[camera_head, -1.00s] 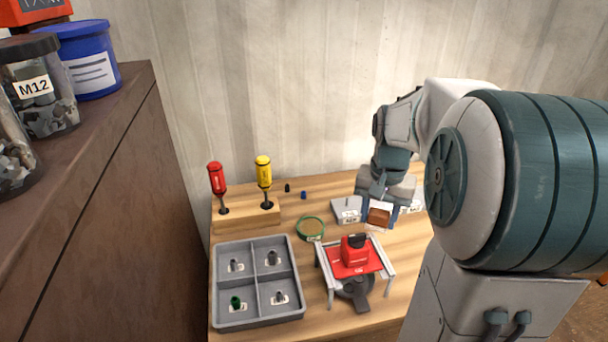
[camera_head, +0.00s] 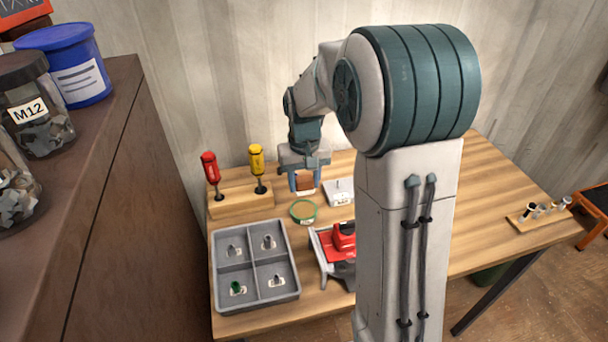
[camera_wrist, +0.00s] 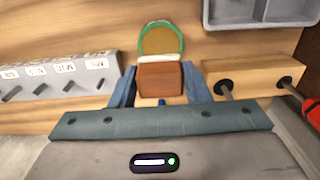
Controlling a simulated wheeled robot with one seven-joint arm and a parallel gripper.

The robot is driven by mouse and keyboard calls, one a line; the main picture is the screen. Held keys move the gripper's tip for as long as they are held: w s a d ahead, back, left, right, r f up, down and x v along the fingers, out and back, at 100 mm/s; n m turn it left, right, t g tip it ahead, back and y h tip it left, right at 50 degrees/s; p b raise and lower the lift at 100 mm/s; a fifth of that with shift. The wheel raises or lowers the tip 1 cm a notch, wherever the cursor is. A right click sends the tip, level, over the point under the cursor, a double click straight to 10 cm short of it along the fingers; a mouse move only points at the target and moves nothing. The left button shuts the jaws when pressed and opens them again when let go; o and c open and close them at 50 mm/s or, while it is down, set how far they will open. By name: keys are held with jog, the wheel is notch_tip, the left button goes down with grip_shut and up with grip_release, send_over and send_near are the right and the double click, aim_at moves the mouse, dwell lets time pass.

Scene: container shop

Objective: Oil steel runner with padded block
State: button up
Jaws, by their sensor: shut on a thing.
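My gripper (camera_head: 304,176) is shut on the padded block (camera_head: 304,182), a brown block with a white pad. In the wrist view, the block (camera_wrist: 160,80) sits between the blue fingers (camera_wrist: 160,90). A green-rimmed round dish (camera_head: 303,211) with an amber inside lies on the table just in front of the gripper; it also shows beyond the block in the wrist view (camera_wrist: 161,39). A red device (camera_head: 343,236) stands on a plate with pale metal rails (camera_head: 318,247), partly hidden by my arm. I cannot tell for sure which part is the steel runner.
A wooden rack (camera_head: 240,201) with red and yellow screwdrivers stands left of the gripper. A grey four-compartment tray (camera_head: 256,303) is at the front left. A grey labelled holder with pegs (camera_head: 338,192) is to the right. A brown cabinet (camera_head: 100,190) borders the left.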

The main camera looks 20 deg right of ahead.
aim_at(304, 210)
jog(key=shift+f+b, duration=2.2)
jog(key=shift+f, duration=0.85)
jog(key=shift+f+b, duration=0.4)
jog(key=shift+f, duration=0.15)
jog(key=shift+r+p, duration=2.6)
jog(key=shift+r, duration=0.95)
